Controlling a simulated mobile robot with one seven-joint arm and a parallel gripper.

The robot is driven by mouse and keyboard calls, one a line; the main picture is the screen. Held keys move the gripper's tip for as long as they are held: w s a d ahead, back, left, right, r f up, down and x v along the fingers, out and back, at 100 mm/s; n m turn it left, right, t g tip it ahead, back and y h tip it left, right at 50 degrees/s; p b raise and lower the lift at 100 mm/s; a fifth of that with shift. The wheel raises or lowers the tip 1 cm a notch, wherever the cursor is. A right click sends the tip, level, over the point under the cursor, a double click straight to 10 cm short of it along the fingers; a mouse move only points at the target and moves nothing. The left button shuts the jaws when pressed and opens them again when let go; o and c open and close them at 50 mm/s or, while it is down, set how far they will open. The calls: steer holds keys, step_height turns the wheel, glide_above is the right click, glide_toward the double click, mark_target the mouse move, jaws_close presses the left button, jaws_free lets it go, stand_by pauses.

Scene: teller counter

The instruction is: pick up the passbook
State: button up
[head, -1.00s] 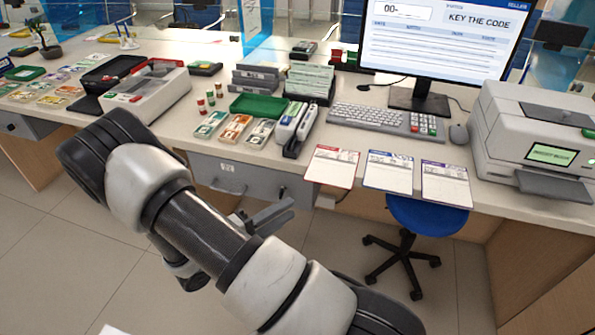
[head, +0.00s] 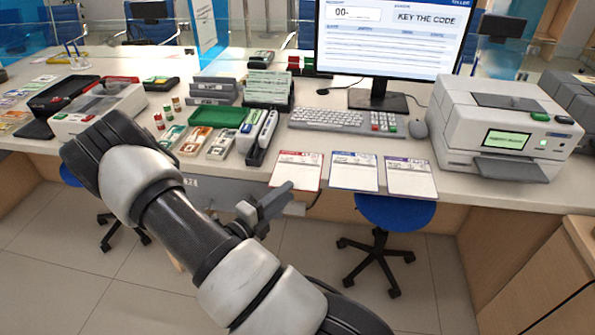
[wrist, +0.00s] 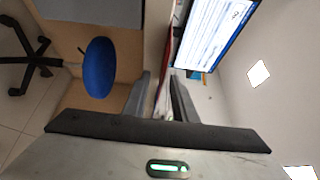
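No thing in view is clearly marked as the passbook. Three flat white printed sheets or booklets lie side by side at the counter's front edge in the head view: one red-edged (head: 296,171), one blue-edged (head: 354,173), one purple-edged (head: 410,178). I cannot tell whether one is the passbook. My gripper (head: 270,203) is just in front of the counter edge, near the red-edged one and apart from it. In the wrist view my gripper (wrist: 160,97) has a gap between its fingers, empty, with the counter edge-on beyond.
A keyboard (head: 327,119), monitor (head: 395,40), mouse (head: 418,129) and printer (head: 500,130) stand on the counter (head: 455,190). A green tray (head: 217,117) and upright stapler-like items (head: 262,135) are to the left. A blue stool (head: 395,212) is under the counter.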

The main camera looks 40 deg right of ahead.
mark_target(297, 184)
steer(key=d, duration=0.2)
steer(key=d+b, duration=0.1)
steer(key=d, duration=0.1)
steer(key=shift+r, duration=0.25)
steer(key=shift+w+d, duration=0.15)
steer(key=shift+d, duration=0.3)
jaws_close()
steer(key=shift+r, duration=0.1)
step_height(297, 184, up, 10)
steer(key=p, duration=0.3)
